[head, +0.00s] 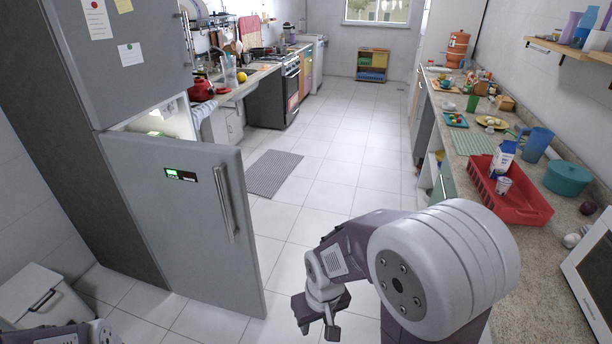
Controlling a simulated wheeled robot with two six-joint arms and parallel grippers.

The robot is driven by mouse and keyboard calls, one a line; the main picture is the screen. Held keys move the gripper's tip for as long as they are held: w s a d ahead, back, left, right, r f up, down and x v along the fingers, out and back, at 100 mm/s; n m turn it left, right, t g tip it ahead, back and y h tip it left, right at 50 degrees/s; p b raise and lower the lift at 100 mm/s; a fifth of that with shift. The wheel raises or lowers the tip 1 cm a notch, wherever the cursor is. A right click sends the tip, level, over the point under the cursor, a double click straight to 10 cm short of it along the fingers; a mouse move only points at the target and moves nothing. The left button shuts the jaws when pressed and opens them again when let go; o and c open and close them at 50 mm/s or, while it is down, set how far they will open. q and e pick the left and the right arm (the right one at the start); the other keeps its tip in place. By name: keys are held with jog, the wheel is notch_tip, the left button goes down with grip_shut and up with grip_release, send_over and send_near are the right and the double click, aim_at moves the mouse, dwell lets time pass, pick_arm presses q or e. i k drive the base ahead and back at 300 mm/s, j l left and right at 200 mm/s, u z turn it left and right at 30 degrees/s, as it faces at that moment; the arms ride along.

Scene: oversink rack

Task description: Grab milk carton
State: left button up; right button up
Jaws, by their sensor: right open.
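The milk carton (502,158), white and blue, stands upright at the back of a red basket (530,212) on the right-hand counter. A small cup (503,186) is in the basket in front of it. My right gripper (317,324) is low in front of me over the floor, open and empty, well to the left of the carton and apart from it. Only a bit of my left arm shows at the bottom left corner; its gripper is out of the picture.
The grey fridge door (165,220) stands open at the left. A blue pitcher (537,144) and a teal pot (567,178) stand right of the carton. A microwave (592,265) is nearer at the right. The tiled floor (345,165) in the middle is clear.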

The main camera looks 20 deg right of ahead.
aim_at(502, 159)
jog(key=z, duration=2.2)
jog(key=i+u, duration=0.1)
jog(key=u, duration=0.7)
jog(key=i, duration=2.85)
jog(key=i+z, duration=0.1)
jog(key=i, duration=0.4)
jog(key=i+j+z, duration=0.1)
jog(key=i, duration=0.45)
jog(key=i+j+z, duration=0.1)
jog(key=i+j, duration=0.15)
jog(key=i, duration=0.25)
jog(key=z, duration=3.75)
